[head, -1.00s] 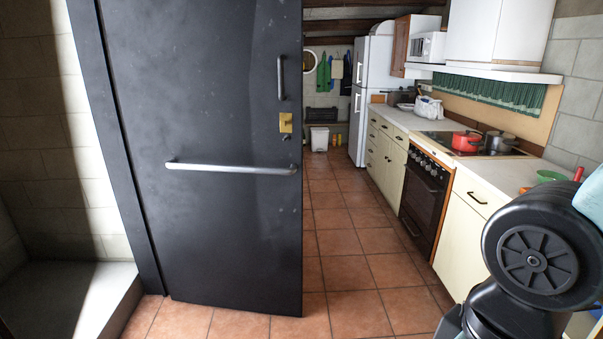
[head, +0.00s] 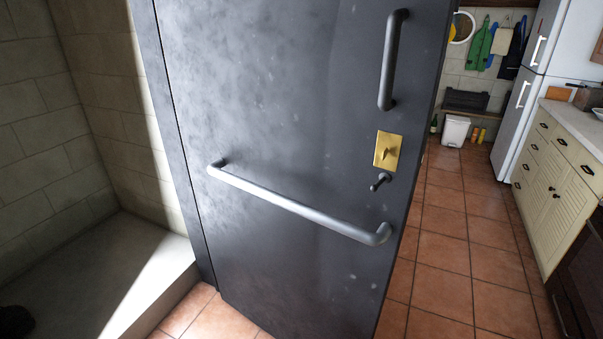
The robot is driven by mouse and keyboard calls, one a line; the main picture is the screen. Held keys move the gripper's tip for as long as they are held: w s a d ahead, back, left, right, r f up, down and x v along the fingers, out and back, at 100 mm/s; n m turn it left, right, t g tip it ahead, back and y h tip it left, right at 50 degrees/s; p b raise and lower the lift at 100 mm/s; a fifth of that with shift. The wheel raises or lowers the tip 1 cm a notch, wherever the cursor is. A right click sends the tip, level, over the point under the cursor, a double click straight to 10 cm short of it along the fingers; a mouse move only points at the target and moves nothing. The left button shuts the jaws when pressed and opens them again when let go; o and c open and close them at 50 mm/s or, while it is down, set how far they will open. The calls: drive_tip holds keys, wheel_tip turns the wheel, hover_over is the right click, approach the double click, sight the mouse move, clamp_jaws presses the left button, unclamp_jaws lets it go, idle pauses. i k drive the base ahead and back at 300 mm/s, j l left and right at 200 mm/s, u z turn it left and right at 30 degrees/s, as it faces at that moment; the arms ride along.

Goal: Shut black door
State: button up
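The black door (head: 290,130) stands ajar and fills the middle of the head view. Its hinge side is at the left, along a dark frame (head: 180,150). Its free edge is at the right, with the kitchen showing beyond it. A long grey horizontal bar (head: 300,205) crosses it at mid-height. A vertical pull handle (head: 393,60) sits near the free edge, above a brass lock plate (head: 387,150) and a small dark knob (head: 381,181). My gripper is not in view.
A stone ledge (head: 70,275) and block wall lie left of the door. Tiled floor (head: 440,245) runs clear to the right of it. Cream cabinets (head: 555,190), a white fridge (head: 540,80) and a white bin (head: 455,131) stand beyond.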

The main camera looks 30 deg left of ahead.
sight(288, 111)
drive_tip(key=i, duration=1.2)
drive_tip(key=i+l+u, duration=0.1)
drive_tip(key=i, duration=1.1)
drive_tip(key=i+l, duration=0.15)
drive_tip(key=i, duration=1)
drive_tip(key=u, duration=1.35)
drive_tip(key=i+l+u, duration=0.1)
drive_tip(key=u, duration=1.3)
drive_tip(key=l+u, duration=0.1)
drive_tip(key=u, duration=0.8)
drive_tip(key=k+l+z, duration=0.1)
drive_tip(key=l+z, duration=0.25)
